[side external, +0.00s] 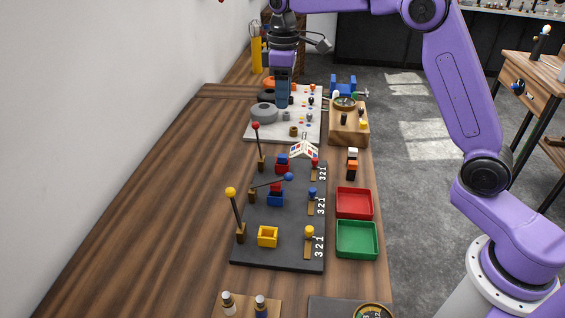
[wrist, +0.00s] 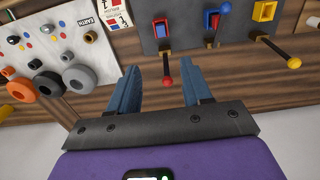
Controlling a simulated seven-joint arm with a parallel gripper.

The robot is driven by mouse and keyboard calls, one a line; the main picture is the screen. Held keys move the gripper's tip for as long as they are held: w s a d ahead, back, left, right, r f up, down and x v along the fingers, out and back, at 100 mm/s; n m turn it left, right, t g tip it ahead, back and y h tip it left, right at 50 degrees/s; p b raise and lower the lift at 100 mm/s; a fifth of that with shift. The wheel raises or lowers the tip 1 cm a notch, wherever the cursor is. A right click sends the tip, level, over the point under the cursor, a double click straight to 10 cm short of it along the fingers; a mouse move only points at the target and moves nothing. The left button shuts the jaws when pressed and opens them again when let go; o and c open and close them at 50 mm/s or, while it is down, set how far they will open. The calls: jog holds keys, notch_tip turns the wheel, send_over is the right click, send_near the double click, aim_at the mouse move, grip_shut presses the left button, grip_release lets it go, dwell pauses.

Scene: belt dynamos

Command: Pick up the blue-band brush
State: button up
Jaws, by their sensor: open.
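I cannot surely pick out the blue-band brush. Another is a pair of small dark blocks (side external: 352,163), one with a white top and one with orange, right of the dark board. My gripper (side external: 283,103) points down over the pale board at the far end. In the wrist view its blue fingers (wrist: 162,80) are apart, with a red-knobbed lever showing between them beyond; nothing is held.
The pale board (side external: 255,136) holds several rings. A red tray (side external: 354,203) and green tray (side external: 357,240) lie on the right. A folded card (side external: 304,148) stands between boards. The table's left is clear.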

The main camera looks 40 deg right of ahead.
send_over(285, 156)
jog(key=f, duration=1.2)
jog(key=shift+w, duration=0.25)
jog(key=shift+s+f, duration=0.2)
jog(key=shift+f, duration=2.5)
grip_shut()
